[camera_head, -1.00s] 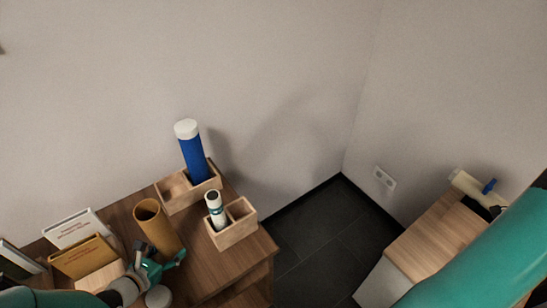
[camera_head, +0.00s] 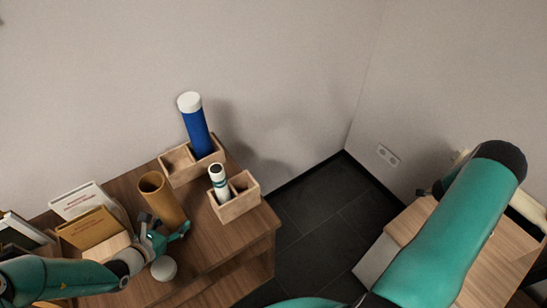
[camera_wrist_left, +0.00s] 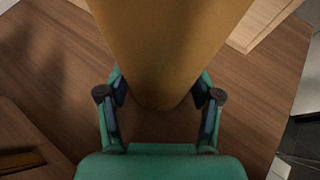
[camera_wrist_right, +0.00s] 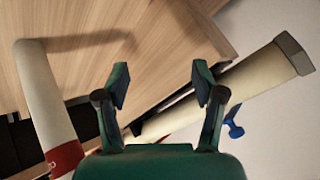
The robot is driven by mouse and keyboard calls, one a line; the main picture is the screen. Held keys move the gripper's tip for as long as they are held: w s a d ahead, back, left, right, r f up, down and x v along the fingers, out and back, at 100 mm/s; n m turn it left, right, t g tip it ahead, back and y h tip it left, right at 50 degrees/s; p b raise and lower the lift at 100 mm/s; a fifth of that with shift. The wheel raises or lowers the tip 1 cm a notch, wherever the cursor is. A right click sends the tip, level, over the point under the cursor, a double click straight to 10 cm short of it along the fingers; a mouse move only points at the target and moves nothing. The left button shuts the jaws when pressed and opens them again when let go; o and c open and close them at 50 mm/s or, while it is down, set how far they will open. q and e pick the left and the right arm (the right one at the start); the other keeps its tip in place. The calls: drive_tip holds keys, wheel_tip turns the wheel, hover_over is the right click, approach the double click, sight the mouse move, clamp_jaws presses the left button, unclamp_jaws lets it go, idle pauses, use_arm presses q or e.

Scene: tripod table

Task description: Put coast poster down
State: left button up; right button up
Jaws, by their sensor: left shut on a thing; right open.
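My left gripper (camera_head: 172,232) is shut on a brown cardboard tube (camera_head: 163,200) standing on the left table; in the left wrist view the tube (camera_wrist_left: 165,50) fills the space between its fingers. My right gripper (camera_wrist_right: 162,88) is open over the right table. A cream rolled tube (camera_wrist_right: 268,72) with a dark hexagonal end slants behind its fingers, near a blue clip (camera_wrist_right: 235,122). Another cream roll (camera_wrist_right: 42,95) with a red band (camera_wrist_right: 64,158) lies to the left. I cannot tell which roll is the coast poster. My right arm hides that gripper in the head view.
Wooden boxes hold a blue tube (camera_head: 197,130) with a white cap and a white tube (camera_head: 219,185) with a dark end. Books (camera_head: 88,228) stand at the left. A round white cap (camera_head: 164,268) lies near my left gripper. A floor gap (camera_head: 325,215) separates the tables.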

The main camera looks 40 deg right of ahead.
drive_tip(key=s+a+r+n+g+h, duration=0.1)
drive_tip(key=s+a+r+g+h, duration=0.1)
drive_tip(key=a+g, duration=0.5)
drive_tip(key=s+a+r+n+g+h, duration=0.1)
drive_tip(key=s+a+r+g+h, duration=0.2)
drive_tip(key=a, duration=0.5)
drive_tip(key=s+d+g+y, duration=0.1)
drive_tip(key=s+d, duration=0.6)
drive_tip(key=d, duration=0.1)
drive_tip(key=shift+s, duration=0.15)
drive_tip(key=shift+f, duration=0.1)
clamp_jaws()
wheel_tip(320, 180, up, 10)
drive_tip(key=shift+r, duration=0.1)
